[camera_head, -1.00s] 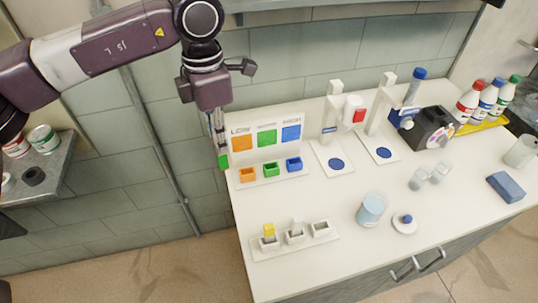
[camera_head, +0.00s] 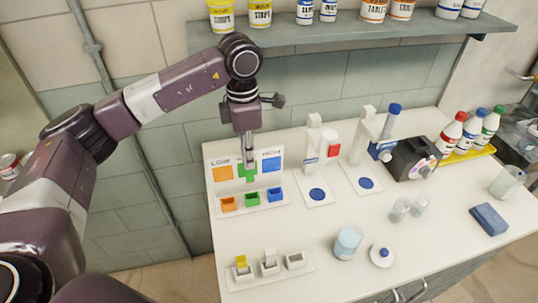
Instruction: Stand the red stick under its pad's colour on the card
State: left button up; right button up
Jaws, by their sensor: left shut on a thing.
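My left gripper (camera_head: 247,150) points down in front of the card (camera_head: 213,158), at its middle patch. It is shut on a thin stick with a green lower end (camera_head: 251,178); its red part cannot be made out. The stick hangs roughly upright above the green holder (camera_head: 252,198) and overlaps the green patch in the picture. The card also has an orange patch (camera_head: 222,173) under LOW and a blue patch (camera_head: 271,165) under HIGH. An orange holder (camera_head: 228,204) and a blue holder (camera_head: 275,195) flank the green one. My right gripper is not in view.
A front rack (camera_head: 300,272) holds a yellow piece (camera_head: 241,262) and a whitish piece (camera_head: 269,256). Right of the card are two white stands (camera_head: 313,135) (camera_head: 362,140), a black device (camera_head: 410,157), a beaker (camera_head: 347,242) and a blue block (camera_head: 489,219). A shelf (camera_head: 400,30) runs above.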

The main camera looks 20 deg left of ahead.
aim_at(250, 173)
pick_arm(q)
jog(key=shift+w+f, duration=0.15)
jog(key=shift+w, duration=0.05)
jog(key=shift+f, duration=0.35)
jog(key=shift+a+f+b, duration=0.1)
jog(key=shift+f+b, duration=1.35)
jog(key=shift+f, duration=0.9)
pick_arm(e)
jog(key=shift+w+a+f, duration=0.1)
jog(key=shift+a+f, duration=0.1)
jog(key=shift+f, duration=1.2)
pick_arm(q)
jog(key=shift+f, duration=0.1)
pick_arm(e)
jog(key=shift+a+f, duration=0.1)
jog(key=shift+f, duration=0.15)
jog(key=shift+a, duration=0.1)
pick_arm(q)
jog(key=shift+b, duration=0.5)
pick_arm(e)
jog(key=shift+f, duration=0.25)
pick_arm(q)
jog(key=shift+f, duration=0.35)
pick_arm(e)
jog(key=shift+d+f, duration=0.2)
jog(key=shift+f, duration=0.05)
